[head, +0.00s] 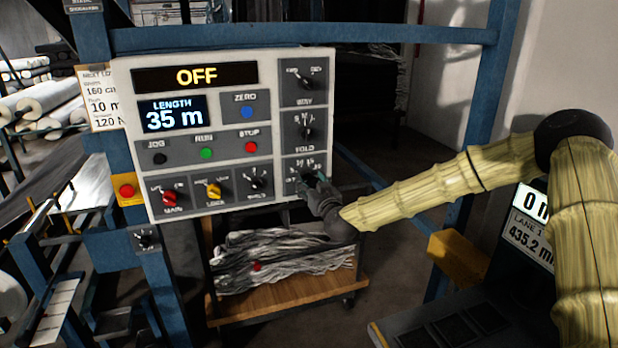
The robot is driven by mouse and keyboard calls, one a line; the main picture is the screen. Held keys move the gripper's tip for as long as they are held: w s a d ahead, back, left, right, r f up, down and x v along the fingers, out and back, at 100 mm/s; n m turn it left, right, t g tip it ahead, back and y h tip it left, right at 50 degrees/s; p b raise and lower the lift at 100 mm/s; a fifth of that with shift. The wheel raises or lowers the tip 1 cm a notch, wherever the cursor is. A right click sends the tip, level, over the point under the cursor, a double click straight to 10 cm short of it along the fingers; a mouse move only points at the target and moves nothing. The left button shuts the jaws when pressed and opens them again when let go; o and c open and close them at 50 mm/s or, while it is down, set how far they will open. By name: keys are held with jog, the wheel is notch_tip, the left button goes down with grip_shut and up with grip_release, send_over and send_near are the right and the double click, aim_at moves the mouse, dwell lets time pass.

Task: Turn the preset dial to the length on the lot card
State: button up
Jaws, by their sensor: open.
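The control panel (215,180) is a light grey box with an "OFF" display (195,77) and a length display (172,114) that reads 35 m. Dark dials run down its right column, the top one (304,79) and the middle one (304,130) in clear view. My gripper (312,181) is open at the lowest dial of that column, and it partly hides that dial and its marks. I cannot tell if it touches the dial. The lot card (100,98) hangs at the panel's left edge, partly cut off, with "160", "10 m" and "120 N" readable.
Red, green and black buttons and a red and a yellow switch (214,192) sit left of my gripper. A red stop button (127,191) is on the blue frame (165,270). Below stands a wooden cart (285,295) with grey strips. A yellow block (459,258) is under my arm.

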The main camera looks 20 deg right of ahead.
jog(key=shift+w, duration=1.1)
jog(key=c, duration=1)
